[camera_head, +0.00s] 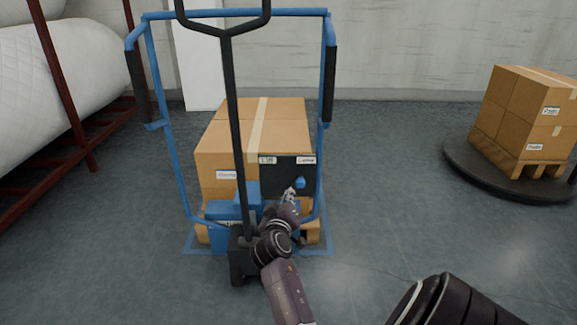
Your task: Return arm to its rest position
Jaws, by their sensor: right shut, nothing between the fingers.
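My right gripper (288,194) is small in the head view, near the middle and low, at the end of my dark arm. It is shut and empty, in front of a black panel (286,177) with a small blue knob (300,182). I cannot tell whether it touches the panel. The arm bends at the wrist and runs down to the bottom edge. My left gripper is not in view.
At right, stacked boxes (527,112) stand on a pallet on a round dark platform (460,165). A rack with white wadding rolls (70,65) is at left. Floor is clear between the cart and platform.

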